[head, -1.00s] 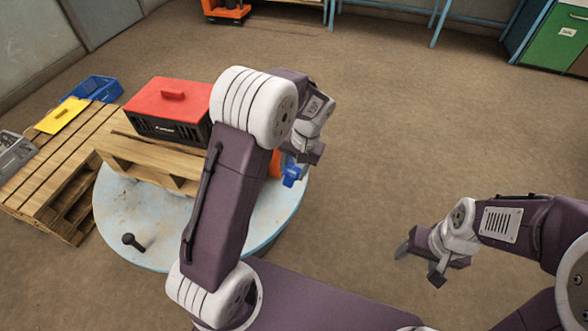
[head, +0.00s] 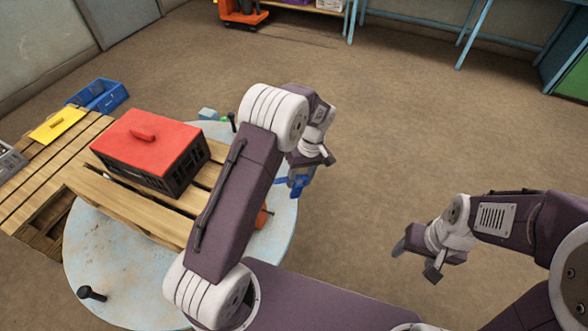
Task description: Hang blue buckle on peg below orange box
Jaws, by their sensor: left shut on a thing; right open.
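My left gripper (head: 308,168) is shut on the blue buckle (head: 297,183) and holds it near the right edge of the round table (head: 110,270). A dark peg (head: 91,293) with a round head lies tilted at the table's front left. Another dark upright peg (head: 232,121) shows at the back of the table. A small orange piece (head: 262,218) shows beside my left arm, mostly hidden; I cannot tell whether it is the orange box. My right gripper (head: 415,262) is open and empty above the floor at the right.
A red-lidded black crate (head: 145,142) sits on a wooden pallet (head: 130,205) on the table. A teal block (head: 207,114) is behind it.

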